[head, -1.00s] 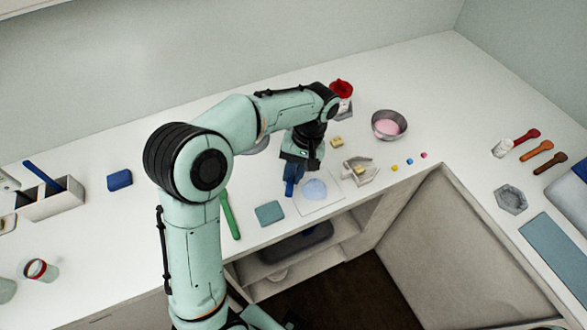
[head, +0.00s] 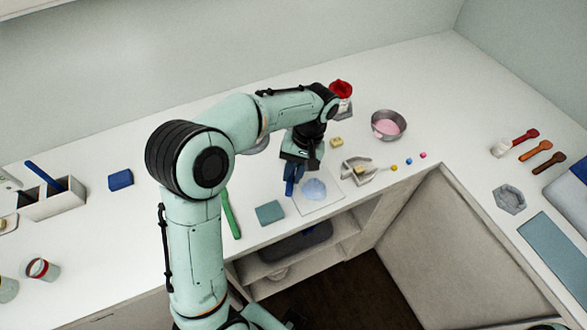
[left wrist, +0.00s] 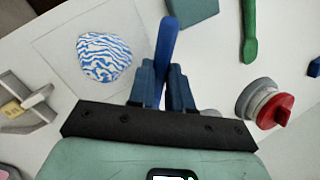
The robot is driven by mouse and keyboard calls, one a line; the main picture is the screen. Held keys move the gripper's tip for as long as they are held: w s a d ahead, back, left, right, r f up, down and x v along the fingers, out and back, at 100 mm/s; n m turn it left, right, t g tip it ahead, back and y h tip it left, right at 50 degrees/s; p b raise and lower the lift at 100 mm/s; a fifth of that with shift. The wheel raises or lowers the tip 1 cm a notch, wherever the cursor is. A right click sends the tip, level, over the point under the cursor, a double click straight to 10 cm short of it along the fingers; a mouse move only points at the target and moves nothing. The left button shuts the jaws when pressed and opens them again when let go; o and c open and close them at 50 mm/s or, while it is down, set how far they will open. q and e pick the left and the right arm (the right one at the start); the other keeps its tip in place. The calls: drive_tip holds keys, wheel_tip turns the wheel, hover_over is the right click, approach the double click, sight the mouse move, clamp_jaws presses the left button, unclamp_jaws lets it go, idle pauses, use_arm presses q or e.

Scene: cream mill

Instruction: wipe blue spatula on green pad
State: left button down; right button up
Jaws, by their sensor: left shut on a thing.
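My left gripper (head: 294,174) is shut on the blue spatula (left wrist: 166,40), whose blue end sticks out between the fingers (left wrist: 162,80) in the left wrist view. In the head view the spatula's tip (head: 289,191) points down near the left edge of a pale sheet. The green pad (head: 270,213) lies flat on the counter, left of and nearer than the gripper, and it also shows in the left wrist view (left wrist: 192,8). The spatula's end is apart from the pad in the head view. My right gripper is not in view.
The pale sheet (head: 329,205) carries a blue-and-white streaked patch (left wrist: 103,57). A green spatula (head: 230,213) lies left of the pad. The counter's front edge is close.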

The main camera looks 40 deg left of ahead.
use_arm(q)
drive_tip(key=shift+s+d, duration=0.15)
drive_tip(key=shift+s, duration=0.15)
drive_tip(key=shift+w+a+r+p, duration=0.1)
drive_tip(key=shift+w+a+p, duration=0.2)
drive_tip(key=shift+w+p, duration=0.15)
drive_tip(key=shift+w+a, duration=0.15)
drive_tip(key=shift+w, duration=0.2)
drive_tip(key=shift+s+d+f, duration=0.2)
drive_tip(key=shift+s+d, duration=0.1)
drive_tip(key=shift+s, duration=0.25)
drive_tip(key=shift+s+d+b, duration=0.15)
drive_tip(key=shift+s+b, duration=0.1)
drive_tip(key=shift+b, duration=0.05)
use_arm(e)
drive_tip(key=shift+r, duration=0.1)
use_arm(q)
drive_tip(key=shift+w+a+r+p, duration=0.15)
drive_tip(key=shift+w+a+p, duration=0.1)
drive_tip(key=shift+w+p, duration=0.2)
drive_tip(key=shift+w+a, duration=0.2)
drive_tip(key=shift+w, duration=0.15)
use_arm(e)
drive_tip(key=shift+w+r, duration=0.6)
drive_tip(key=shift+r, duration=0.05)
use_arm(q)
drive_tip(key=shift+s, duration=0.1)
